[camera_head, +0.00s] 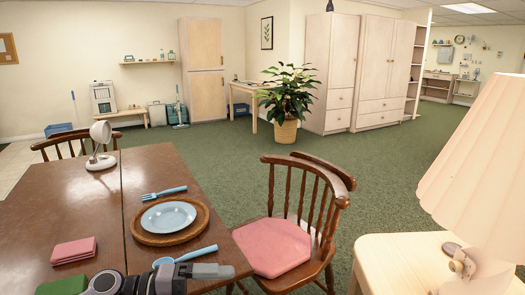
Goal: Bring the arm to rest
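My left arm comes in along the bottom edge at the left, low over the wooden table (80,200). Its gripper (215,271) points right, near the table's right edge. I see it from the side, and the gap between its fingers does not show clearly. A light blue spoon (190,255) lies just beyond it, and I cannot tell whether they touch. I see nothing clearly held. My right gripper is not in view.
A blue plate (168,217) sits on a round wooden tray (143,236), with a blue fork (164,193) behind. A pink napkin (73,250) and green item (62,285) lie left. A chair (275,247) stands right, before a side table (390,262) with a lamp (485,165).

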